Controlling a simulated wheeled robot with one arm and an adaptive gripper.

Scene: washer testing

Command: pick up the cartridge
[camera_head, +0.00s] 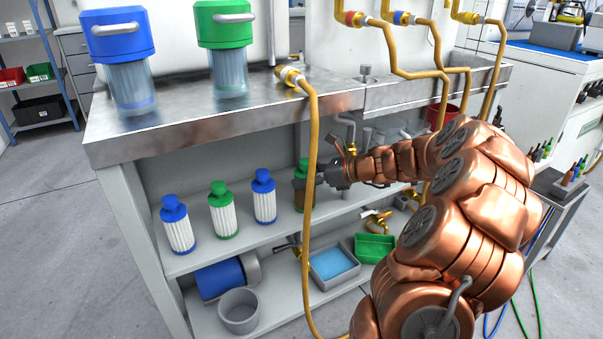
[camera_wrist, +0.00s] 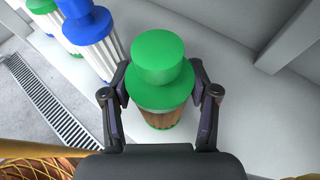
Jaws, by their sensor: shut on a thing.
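A cartridge with a green cap and a brownish body (camera_head: 299,190) stands on the upper shelf under the counter, at the right end of the cartridge row. In the wrist view its green cap (camera_wrist: 160,75) is in the middle. My gripper (camera_wrist: 163,112) is around this cartridge, a finger on each side, shut on it just below the cap. In the head view my gripper (camera_head: 318,179) reaches it from the right. The cartridge looks upright; whether its base touches the shelf is hidden in the wrist view.
White cartridges with blue (camera_head: 177,225), green (camera_head: 222,210) and blue (camera_head: 264,197) caps stand to the left. A yellow hose (camera_head: 311,140) hangs in front of the shelf. The counter (camera_head: 180,130) is above. Bins (camera_head: 373,247) and a blue cylinder (camera_head: 220,279) sit below.

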